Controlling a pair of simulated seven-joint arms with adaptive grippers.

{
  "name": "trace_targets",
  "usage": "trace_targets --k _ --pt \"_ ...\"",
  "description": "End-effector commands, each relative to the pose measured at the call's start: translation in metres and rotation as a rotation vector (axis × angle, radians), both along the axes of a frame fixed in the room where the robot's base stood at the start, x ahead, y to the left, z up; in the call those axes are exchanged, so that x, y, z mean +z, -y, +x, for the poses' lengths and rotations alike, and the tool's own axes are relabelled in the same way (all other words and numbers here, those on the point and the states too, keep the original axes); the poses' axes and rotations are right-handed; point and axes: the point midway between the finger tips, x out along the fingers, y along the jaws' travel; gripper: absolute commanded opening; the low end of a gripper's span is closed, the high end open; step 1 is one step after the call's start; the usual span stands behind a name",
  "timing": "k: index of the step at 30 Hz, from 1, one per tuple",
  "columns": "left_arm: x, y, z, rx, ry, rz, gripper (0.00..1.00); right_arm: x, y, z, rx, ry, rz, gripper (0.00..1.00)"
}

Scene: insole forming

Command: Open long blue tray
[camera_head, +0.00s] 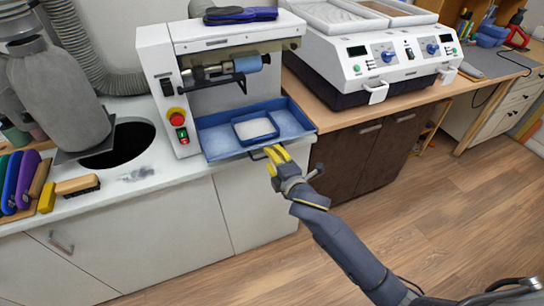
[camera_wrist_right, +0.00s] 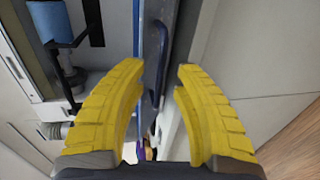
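The long blue tray (camera_head: 216,139) sits low in the front of the white grinding machine (camera_head: 160,75), above the white cabinet's front edge. A smaller blue tray (camera_head: 256,128) with pale contents stands in it. My right gripper (camera_head: 277,155), with yellow fingers, is at the long tray's front edge, by its dark handle. In the right wrist view the dark handle (camera_wrist_right: 159,65) lies between the two fingertips (camera_wrist_right: 162,72). The fingers are apart, with gaps visible beside the handle. My left gripper is not in view.
A white two-unit machine (camera_head: 385,55) stands on the wooden counter at the right. A grey bottle-shaped vessel (camera_head: 60,95), a brush (camera_head: 78,185) and several coloured tools are at the left. The floor (camera_head: 440,200) before the cabinets is clear apart from my arm.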

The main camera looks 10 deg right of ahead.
Motion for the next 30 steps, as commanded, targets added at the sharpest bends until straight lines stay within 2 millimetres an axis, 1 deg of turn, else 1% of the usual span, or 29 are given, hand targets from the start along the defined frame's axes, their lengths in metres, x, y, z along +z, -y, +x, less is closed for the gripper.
trace_targets --k 12,18,24,30 --pt "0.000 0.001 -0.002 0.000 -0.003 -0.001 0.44 0.014 0.015 -0.066 0.001 0.001 0.001 0.30" --pt "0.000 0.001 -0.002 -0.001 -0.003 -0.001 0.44 0.020 0.021 -0.091 0.001 0.001 0.000 0.30" --pt "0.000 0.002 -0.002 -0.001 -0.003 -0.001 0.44 0.023 0.024 -0.104 0.001 0.002 0.002 0.30" --pt "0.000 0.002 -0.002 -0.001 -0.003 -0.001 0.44 0.024 0.025 -0.107 0.001 0.003 0.002 0.30"
